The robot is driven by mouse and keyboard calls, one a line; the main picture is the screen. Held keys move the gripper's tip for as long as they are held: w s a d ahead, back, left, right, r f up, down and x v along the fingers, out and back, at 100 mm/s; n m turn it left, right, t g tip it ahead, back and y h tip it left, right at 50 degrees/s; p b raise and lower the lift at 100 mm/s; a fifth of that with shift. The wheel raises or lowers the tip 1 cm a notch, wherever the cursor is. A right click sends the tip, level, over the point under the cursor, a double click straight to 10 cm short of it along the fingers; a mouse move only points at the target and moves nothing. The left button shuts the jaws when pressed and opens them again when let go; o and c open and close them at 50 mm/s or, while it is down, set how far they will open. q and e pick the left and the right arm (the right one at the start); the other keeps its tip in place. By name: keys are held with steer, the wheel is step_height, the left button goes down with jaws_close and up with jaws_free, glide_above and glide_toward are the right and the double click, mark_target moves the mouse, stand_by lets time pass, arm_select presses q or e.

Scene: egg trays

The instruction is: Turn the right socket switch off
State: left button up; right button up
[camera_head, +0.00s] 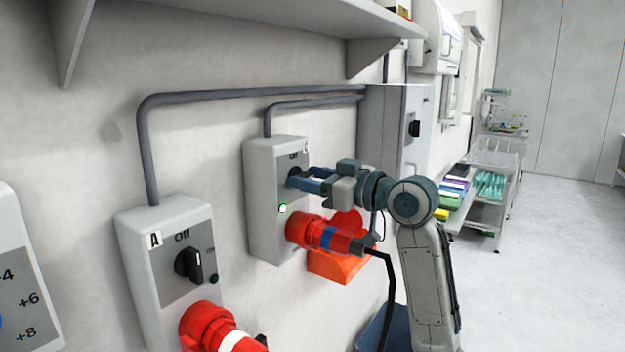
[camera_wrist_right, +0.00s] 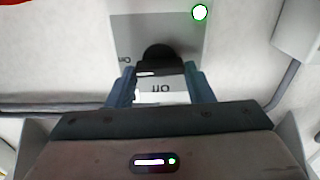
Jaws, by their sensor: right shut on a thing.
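The right socket (camera_head: 262,190) is the grey wall box in the middle of the head view, with a lit green light (camera_head: 282,208), which also shows in the right wrist view (camera_wrist_right: 200,12). Its black rotary switch (camera_wrist_right: 158,60) is on the upper part of its face. My right gripper (camera_head: 299,180) is at this switch, and its blue fingers (camera_wrist_right: 163,76) are shut on the knob from both sides. The fingers partly hide the knob, and I cannot surely tell its exact angle. A red plug (camera_head: 318,235) sits in the socket below the gripper. My left gripper is not in view.
Socket box A (camera_head: 136,235), with its black knob (camera_head: 190,264) and red plug (camera_head: 205,325), stands nearer on the left. Grey conduits (camera_head: 230,94) run along the wall. A shelf (camera_head: 290,14) overhangs above. A grey cabinet (camera_head: 395,130) is just beyond. Open floor (camera_head: 560,250) lies right.

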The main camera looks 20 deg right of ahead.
steer(key=n+b, duration=0.2)
steer(key=n, duration=0.3)
steer(key=shift+a+f+n, duration=0.1)
steer(key=shift+n, duration=0.3)
steer(key=n+b, duration=0.2)
steer(key=n, duration=0.3)
steer(key=shift+s+f, duration=0.1)
steer(key=n+b, duration=0.1)
steer(key=n, duration=0.3)
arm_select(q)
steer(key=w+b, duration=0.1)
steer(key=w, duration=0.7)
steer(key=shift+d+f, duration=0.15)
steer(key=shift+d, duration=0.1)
arm_select(e)
steer(key=shift+n, duration=1.4)
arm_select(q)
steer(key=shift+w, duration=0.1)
arm_select(e)
steer(key=o, duration=1)
steer(key=shift+a, duration=0.1)
steer(key=shift+s, duration=0.1)
